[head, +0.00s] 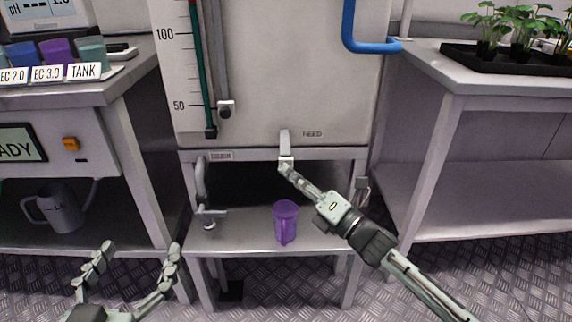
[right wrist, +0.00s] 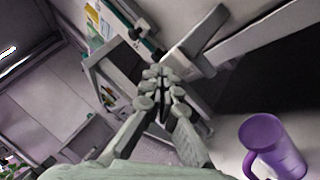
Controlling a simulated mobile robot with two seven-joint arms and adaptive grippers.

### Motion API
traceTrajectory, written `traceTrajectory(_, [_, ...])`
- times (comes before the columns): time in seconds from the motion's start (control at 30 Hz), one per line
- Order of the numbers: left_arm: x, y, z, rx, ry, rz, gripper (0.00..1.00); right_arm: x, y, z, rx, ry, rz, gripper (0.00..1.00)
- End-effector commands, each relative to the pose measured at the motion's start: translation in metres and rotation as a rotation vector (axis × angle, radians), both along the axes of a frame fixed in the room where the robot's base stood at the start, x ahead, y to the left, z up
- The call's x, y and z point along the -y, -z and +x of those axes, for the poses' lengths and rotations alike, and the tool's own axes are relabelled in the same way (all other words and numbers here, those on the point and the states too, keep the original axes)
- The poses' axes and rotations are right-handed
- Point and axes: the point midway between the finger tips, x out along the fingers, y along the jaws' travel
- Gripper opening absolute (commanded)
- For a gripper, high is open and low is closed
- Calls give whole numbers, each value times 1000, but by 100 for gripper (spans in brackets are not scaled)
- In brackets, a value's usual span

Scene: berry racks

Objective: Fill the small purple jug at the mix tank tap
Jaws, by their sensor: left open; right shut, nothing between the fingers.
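The small purple jug (head: 286,222) stands upright on a low grey shelf under the mix tank (head: 285,75). In the right wrist view the jug (right wrist: 272,145) is at the lower right, its handle toward the left. What it contains cannot be made out. A grey tap lever (head: 285,143) hangs at the tank's lower front edge, beside a small label, above the jug. My right gripper (head: 286,168) is shut and empty at the lever's lower end; contact is unclear. It also shows in the right wrist view (right wrist: 160,75). My left gripper (head: 135,257) is open and empty at lower left.
Another tap with a curved pipe (head: 203,190) stands left of the jug. A grey jug (head: 60,208) sits on the left bench's lower shelf. The low shelf (head: 240,236) has free room around the purple jug. A bench with seedlings (head: 500,65) stands right.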

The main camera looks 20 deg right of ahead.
Motion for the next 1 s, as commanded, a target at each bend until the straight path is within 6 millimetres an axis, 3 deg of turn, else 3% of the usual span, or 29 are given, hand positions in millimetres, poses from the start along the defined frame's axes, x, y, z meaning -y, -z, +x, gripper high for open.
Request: traceTrajectory(1.0, [0,3,0,0,0,0,80,3,0,10,0,0,0,0])
